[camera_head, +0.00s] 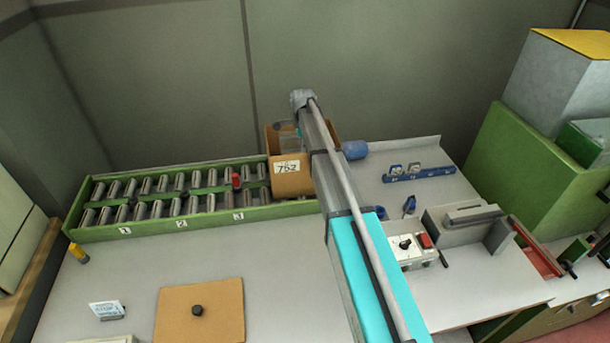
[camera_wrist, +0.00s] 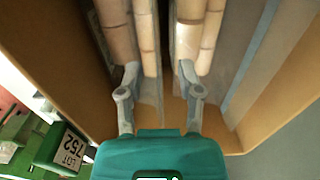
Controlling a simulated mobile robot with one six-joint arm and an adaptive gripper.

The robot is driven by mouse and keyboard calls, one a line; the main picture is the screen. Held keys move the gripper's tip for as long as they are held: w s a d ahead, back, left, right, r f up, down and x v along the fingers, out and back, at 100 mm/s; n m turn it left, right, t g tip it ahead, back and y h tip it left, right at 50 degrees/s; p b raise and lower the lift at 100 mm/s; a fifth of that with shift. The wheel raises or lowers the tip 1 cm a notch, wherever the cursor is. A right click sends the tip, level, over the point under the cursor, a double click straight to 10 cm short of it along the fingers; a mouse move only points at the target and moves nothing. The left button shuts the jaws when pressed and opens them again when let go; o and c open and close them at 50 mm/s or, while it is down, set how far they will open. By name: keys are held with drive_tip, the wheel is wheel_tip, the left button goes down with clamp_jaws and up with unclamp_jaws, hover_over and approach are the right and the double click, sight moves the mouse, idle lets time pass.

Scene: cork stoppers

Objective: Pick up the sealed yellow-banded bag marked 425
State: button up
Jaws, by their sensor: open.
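My gripper (camera_wrist: 160,88) is open in the wrist view, with one grey finger on each side of a dark gap. It reaches down into a brown carton (camera_wrist: 282,112). Stacked cork stoppers stand on both sides of the gap, a left stack (camera_wrist: 147,38) and a right stack (camera_wrist: 211,38), close to the fingers. I cannot make out a yellow band or the number 425 on any bag.
A green roller conveyor (camera_head: 180,229) lies left of the carton. A blue cylinder (camera_head: 355,150) is just right of it. A control box (camera_head: 412,252) and a grey fixture (camera_head: 466,232) stand on the right. A brown board (camera_head: 200,318) lies on the front table.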

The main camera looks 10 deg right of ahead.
idle(0.5)
clamp_jaws()
